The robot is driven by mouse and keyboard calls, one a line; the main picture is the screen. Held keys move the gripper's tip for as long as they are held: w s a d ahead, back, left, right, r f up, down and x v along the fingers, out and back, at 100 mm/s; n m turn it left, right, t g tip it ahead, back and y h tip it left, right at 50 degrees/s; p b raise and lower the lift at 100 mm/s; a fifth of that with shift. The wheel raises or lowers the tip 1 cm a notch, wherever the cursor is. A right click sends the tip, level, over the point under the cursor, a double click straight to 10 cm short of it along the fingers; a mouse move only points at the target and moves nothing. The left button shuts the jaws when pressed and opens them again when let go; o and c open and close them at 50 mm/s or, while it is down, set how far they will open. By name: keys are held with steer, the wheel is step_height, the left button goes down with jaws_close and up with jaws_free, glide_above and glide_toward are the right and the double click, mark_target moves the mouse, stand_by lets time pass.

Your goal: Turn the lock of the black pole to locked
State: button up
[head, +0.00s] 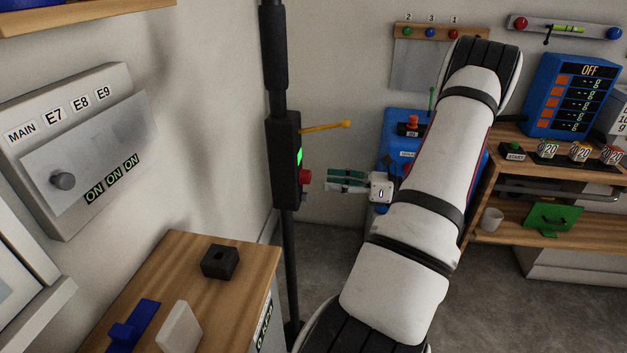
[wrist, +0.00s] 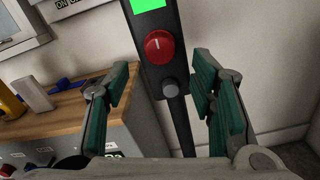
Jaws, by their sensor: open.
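The black pole (head: 277,85) stands upright at the picture's centre left in the head view, with a black box (head: 285,160) on it. The box has a lit green panel (wrist: 146,5), a red knob (wrist: 158,47) with a short white mark near its top, and a grey button (wrist: 170,88) below. A yellow lever (head: 325,127) sticks out to the right. My gripper (head: 330,179) is open and empty, right of the red knob and apart from it in the head view. In the wrist view the knob lies ahead, between and beyond the fingers.
A wooden-topped cabinet (head: 187,265) stands left of the pole, with a black block (head: 220,262), a blue piece (head: 133,325) and a white piece (head: 180,328). A switch panel (head: 75,150) hangs on the left wall. A blue device (head: 403,122) and a wooden shelf (head: 520,222) stand at right.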

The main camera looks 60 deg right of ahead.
mark_target(310, 179)
steer(key=shift+x, duration=2.75)
steer(key=shift+c, duration=0.6)
steer(key=c, duration=1)
